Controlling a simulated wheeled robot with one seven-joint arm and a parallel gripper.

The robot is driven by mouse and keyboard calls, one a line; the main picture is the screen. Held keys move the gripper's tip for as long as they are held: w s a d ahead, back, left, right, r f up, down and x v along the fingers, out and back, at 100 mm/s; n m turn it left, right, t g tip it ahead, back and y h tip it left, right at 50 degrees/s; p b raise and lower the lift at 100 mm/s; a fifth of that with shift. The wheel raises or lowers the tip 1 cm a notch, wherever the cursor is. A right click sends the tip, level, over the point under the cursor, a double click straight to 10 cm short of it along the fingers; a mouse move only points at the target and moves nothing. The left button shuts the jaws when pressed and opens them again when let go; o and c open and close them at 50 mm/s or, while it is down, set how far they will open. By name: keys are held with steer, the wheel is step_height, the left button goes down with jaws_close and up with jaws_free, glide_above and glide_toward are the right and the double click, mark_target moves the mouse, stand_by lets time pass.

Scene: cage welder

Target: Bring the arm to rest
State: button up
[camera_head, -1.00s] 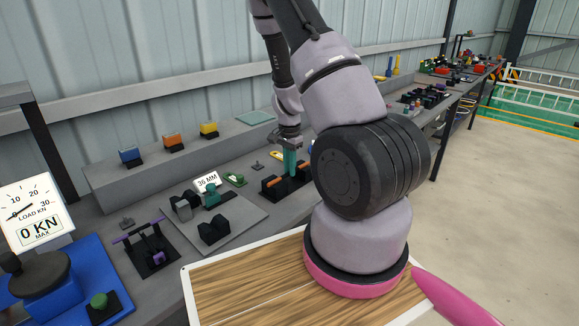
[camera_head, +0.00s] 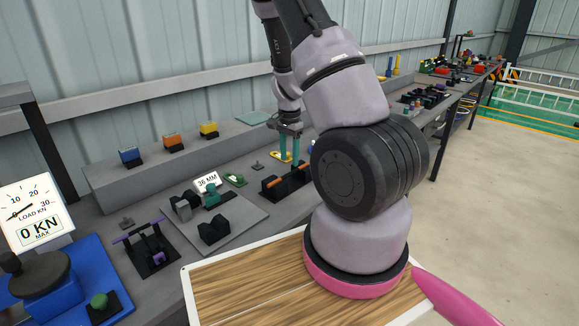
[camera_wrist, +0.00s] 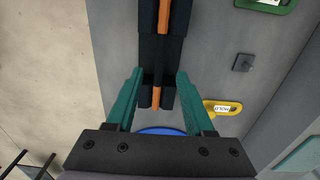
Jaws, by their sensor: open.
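My gripper (camera_head: 289,148) is open, its two teal fingers apart and pointing down above the bench. In the wrist view my gripper (camera_wrist: 155,90) shows nothing between its fingertips except the scene below. A black holder (camera_head: 288,181) with an orange rod (camera_head: 273,182) sits on the bench below the fingers. The holder (camera_wrist: 160,60) and rod (camera_wrist: 158,95) lie beneath and ahead of the fingers in the wrist view, apart from them as far as I can tell. My arm reaches over the bench from its pink-ringed base.
A yellow tag (camera_head: 279,156) and a green tag (camera_head: 235,179) lie nearby. A grey plate (camera_head: 240,222) with black blocks and a 36 MM sign (camera_head: 207,182) is left of the holder. A raised shelf (camera_head: 105,171) carries blue, orange and yellow blocks. A load gauge (camera_head: 38,215) stands far left.

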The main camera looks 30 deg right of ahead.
step_height(320, 180, up, 6)
steer(key=s+a+r+n+t+y, duration=0.1)
steer(key=s+a+r+n+t, duration=0.2)
steer(key=r, duration=0.6)
steer(key=s+a+r+n+y, duration=0.25)
steer(key=a+r, duration=0.35)
steer(key=r, duration=0.4)
steer(key=s+a+r+n+t, duration=0.2)
steer(key=s+r, duration=0.3)
steer(key=s, duration=0.2)
steer(key=s+a+r+n+t+h, duration=0.1)
steer(key=s+a+r+n+t, duration=0.1)
steer(key=s+r, duration=0.4)
steer(key=shift+s+a, duration=0.15)
steer(key=shift+s, duration=0.45)
